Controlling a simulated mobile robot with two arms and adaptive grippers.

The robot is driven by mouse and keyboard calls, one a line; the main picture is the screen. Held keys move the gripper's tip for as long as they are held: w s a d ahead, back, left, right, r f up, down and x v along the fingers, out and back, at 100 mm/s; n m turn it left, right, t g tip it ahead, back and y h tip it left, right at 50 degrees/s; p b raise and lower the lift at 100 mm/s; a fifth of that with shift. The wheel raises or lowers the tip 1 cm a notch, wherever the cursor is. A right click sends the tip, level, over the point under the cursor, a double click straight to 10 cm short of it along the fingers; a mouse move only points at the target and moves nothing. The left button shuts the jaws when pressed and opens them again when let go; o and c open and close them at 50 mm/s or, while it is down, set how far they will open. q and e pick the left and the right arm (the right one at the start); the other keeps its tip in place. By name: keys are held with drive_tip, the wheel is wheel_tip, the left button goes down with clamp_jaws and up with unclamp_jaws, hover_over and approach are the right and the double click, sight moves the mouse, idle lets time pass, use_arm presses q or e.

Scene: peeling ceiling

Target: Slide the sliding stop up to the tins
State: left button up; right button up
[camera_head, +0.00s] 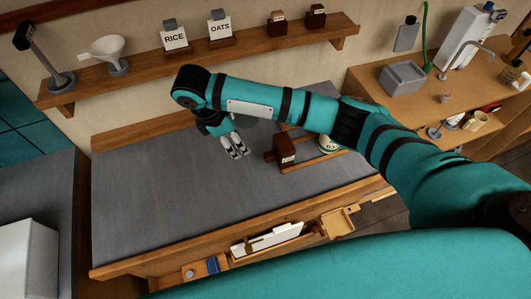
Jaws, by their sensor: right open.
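My right gripper (236,151) hangs over the middle of the grey-topped table (160,190), fingers pointing down. It is open and empty, to the left of a dark brown block (287,149). This block has a small pale label and a stub on its left side; it looks like the sliding stop. It stands at the left end of a low wooden rail frame (327,159). A round white and green tin (329,146) shows to its right, with a gap between them. My right arm hides part of the tin and anything behind it. My left gripper is out of view.
A wall shelf (130,76) behind holds a funnel, RICE and OATS containers and small brown blocks. A side counter (370,87) with a grey basin (402,79) stands at the right. The table's left half is clear. Open trays (339,221) sit along its front edge.

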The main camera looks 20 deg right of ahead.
drive_tip(key=w+d+r+h, duration=0.1)
drive_tip(key=d+r, duration=0.1)
drive_tip(key=b, duration=0.2)
approach(266, 155)
drive_tip(key=f, duration=0.1)
drive_tip(key=p+x, duration=0.1)
drive_tip(key=x, duration=0.2)
drive_tip(key=p+x, duration=0.1)
drive_tip(key=x, duration=0.3)
drive_tip(key=shift+d+f, duration=0.15)
drive_tip(key=shift+d, duration=0.2)
drive_tip(key=shift+d+f, duration=0.2)
drive_tip(key=shift+f, duration=0.45)
clamp_jaws()
